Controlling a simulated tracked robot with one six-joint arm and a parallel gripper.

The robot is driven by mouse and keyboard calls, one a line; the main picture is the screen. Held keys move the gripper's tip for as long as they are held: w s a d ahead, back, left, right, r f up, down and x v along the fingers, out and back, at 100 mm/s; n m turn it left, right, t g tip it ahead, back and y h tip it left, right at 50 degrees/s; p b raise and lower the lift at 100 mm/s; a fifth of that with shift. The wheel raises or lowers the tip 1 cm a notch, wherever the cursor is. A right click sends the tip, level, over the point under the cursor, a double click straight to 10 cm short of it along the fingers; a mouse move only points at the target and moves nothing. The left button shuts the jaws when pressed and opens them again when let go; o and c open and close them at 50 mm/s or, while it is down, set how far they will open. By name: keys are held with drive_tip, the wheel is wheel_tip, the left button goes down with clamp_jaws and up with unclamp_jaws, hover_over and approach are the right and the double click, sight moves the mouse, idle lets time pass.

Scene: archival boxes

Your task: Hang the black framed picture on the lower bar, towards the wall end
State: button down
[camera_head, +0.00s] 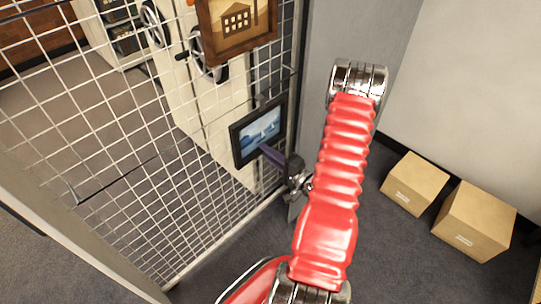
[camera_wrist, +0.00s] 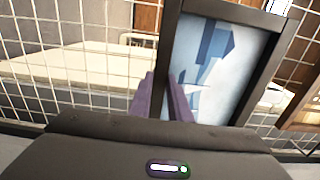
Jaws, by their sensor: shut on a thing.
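The black framed picture (camera_head: 260,133), with blue and white boats, is upright in front of the wire mesh near its right end. It also shows in the wrist view (camera_wrist: 212,62), where it looks turned on its side. My gripper (camera_head: 266,151) is shut on its lower edge with purple fingers, which also show in the wrist view (camera_wrist: 161,98). A thin dark lower bar (camera_head: 120,183) runs across the mesh and passes behind the picture. A small grey piece shows above the frame's top edge. I cannot tell whether the frame touches the bar.
A brown framed picture (camera_head: 236,27) with a building hangs higher on the mesh, above the black one. A grey wall (camera_head: 350,40) stands right of the mesh. Two cardboard boxes (camera_head: 414,184) (camera_head: 474,221) are on the floor at the right. The lower mesh, left of the picture, is bare.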

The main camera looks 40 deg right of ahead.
drive_tip(key=shift+w, duration=0.55)
drive_tip(key=shift+w, duration=1.7)
drive_tip(key=shift+w+d+r, duration=0.1)
drive_tip(key=shift+w+r, duration=0.2)
drive_tip(key=shift+w, duration=0.45)
idle(0.5)
drive_tip(key=shift+w, duration=0.7)
idle(0.5)
drive_tip(key=shift+f, duration=0.5)
drive_tip(key=shift+s+f, duration=0.1)
drive_tip(key=shift+f, duration=0.4)
drive_tip(key=shift+a+f, duration=0.2)
drive_tip(key=shift+f, duration=0.85)
idle(1.2)
